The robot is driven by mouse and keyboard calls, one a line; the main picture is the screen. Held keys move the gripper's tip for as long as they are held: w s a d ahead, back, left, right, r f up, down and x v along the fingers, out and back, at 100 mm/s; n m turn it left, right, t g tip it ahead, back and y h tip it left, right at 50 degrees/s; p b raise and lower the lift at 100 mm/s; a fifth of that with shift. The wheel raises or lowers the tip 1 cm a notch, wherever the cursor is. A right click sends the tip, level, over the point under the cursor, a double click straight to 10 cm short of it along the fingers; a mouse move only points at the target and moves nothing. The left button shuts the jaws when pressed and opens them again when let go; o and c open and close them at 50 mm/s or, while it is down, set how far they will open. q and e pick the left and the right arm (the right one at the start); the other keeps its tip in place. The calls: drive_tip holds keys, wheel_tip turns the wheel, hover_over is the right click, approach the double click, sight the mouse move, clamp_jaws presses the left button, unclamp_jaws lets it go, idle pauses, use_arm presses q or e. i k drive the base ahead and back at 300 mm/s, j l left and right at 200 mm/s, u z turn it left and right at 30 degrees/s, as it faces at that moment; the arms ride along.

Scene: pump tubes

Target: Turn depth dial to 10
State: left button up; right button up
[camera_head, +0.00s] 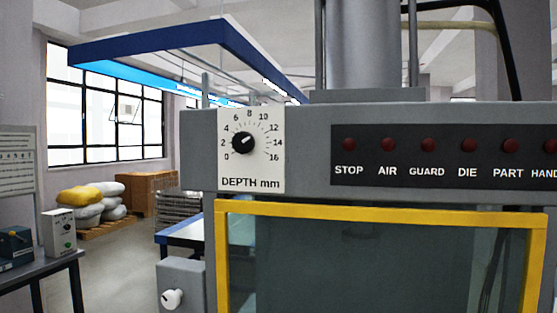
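The depth dial (242,143) is a small round black knob on a white plate (235,172) labelled "DEPTH mm". The plate is on the upper left front of a grey machine. Numbers from 0 at lower left to 16 at lower right run in an arc over the knob, with 10 at the upper right. A pale mark on the knob appears to point up and right, roughly toward 12; it is too small to read exactly. Neither of my grippers is in view, and nothing touches the dial.
A black panel (450,181) with several dark red lamps is right of the dial. A yellow-framed guard window (380,215) is below. A white knob (172,298) on a grey box is at lower left. The space before the dial looks clear.

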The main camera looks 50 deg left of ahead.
sight(243, 142)
drive_tip(key=k+u, duration=0.1)
drive_tip(key=u, duration=1.6)
